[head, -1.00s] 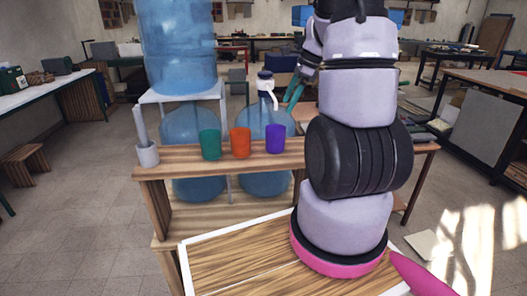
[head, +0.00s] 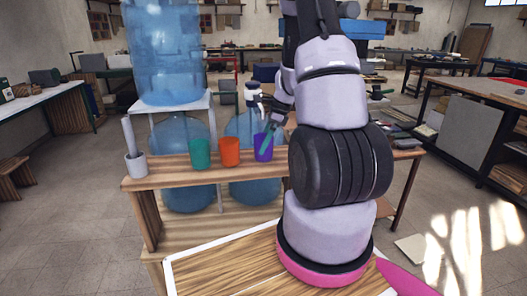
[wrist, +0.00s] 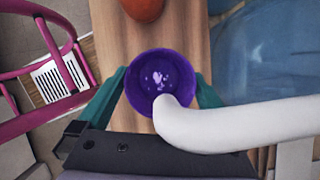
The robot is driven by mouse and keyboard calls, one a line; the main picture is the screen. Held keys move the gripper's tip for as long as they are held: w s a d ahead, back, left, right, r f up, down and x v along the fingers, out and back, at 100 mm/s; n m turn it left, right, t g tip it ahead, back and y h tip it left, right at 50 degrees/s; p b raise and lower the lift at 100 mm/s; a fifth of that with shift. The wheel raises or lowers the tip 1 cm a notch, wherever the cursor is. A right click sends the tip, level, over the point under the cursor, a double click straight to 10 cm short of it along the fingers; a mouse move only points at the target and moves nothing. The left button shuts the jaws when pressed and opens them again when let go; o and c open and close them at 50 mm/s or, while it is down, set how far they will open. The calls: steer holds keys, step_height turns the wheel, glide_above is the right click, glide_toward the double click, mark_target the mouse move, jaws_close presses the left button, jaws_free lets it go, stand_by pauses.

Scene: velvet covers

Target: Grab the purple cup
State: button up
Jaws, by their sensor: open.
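The purple cup (head: 260,155) stands upright on the wooden shelf (head: 175,175), at the right end of a row of cups. In the wrist view the purple cup (wrist: 150,66) is seen from above, its mouth open and empty. My gripper (wrist: 160,76) is open, with one teal finger on each side of the cup. The left finger is very near the cup wall; whether either finger touches cannot be told. In the head view my gripper (head: 267,140) is at the cup, with a teal finger across its front.
An orange cup (head: 230,153) and a green cup (head: 200,154) stand left of the purple cup. A white spout (wrist: 225,125) partly covers the purple cup's rim in the wrist view. Large blue water bottles (head: 165,50) stand behind. A pink chair (wrist: 50,80) is at the wrist view's left.

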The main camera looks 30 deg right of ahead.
steer(key=shift+a+f, duration=0.1)
steer(key=shift+f, duration=0.15)
steer(key=c, duration=1.3)
steer(key=shift+r, duration=0.25)
steer(key=shift+w+r, duration=0.1)
steer(key=shift+r, duration=1.4)
steer(key=s+d, duration=0.2)
steer(key=d, duration=0.3)
steer(key=s+d, duration=0.3)
steer(key=d, duration=0.2)
steer(key=s+d, duration=0.3)
steer(key=d, duration=0.3)
steer(key=shift+s, duration=0.2)
stand_by(0.7)
